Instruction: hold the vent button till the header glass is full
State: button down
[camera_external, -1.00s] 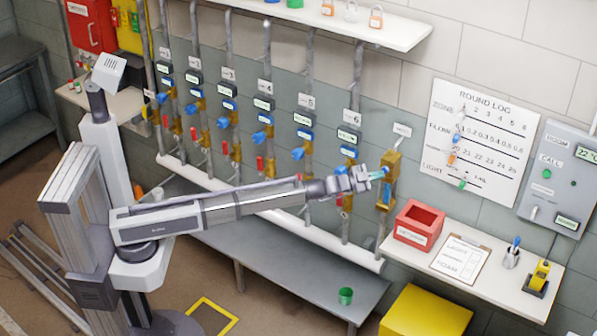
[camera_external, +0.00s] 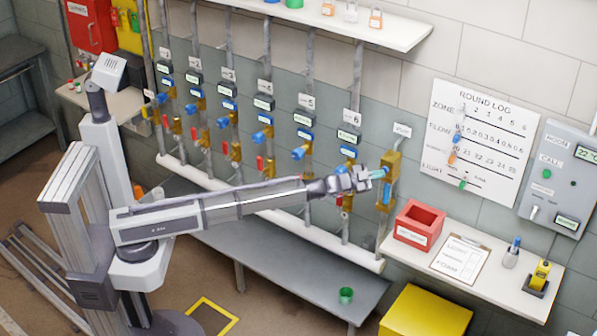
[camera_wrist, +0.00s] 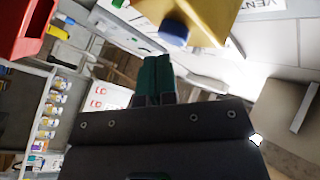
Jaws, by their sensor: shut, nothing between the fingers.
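The brass header block (camera_external: 394,166) hangs on the wall at the right end of the pipe row, under a small white tag (camera_external: 402,130). A blue strip, which looks like its glass (camera_external: 387,192), shows on its front; the exact fill level is too small to read. The blue vent button (camera_wrist: 175,32) sticks out of the yellow block (camera_wrist: 205,18) in the wrist view. My gripper (camera_external: 383,173) is shut and empty, its teal fingertips (camera_wrist: 155,60) close in front of the button. I cannot tell whether they touch it. In the external view the fingertips cover the button.
Several pipes with blue and red valves (camera_external: 300,153) line the wall left of the block. A red box (camera_external: 418,225) and a clipboard (camera_external: 460,258) lie on the white shelf to the right. A grey bench (camera_external: 280,262) with a green cup (camera_external: 346,295) stands below.

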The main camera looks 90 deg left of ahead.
jog(key=shift+w+a, duration=0.35)
jog(key=shift+a, duration=0.2)
dwell(1.0)
jog(key=shift+s+d, duration=0.5)
jog(key=shift+d, duration=0.25)
jog(key=s+d, duration=0.1)
jog(key=d, duration=0.2)
jog(key=s+d, duration=0.1)
jog(key=shift+s+d, duration=0.15)
jog(key=shift+s, duration=0.2)
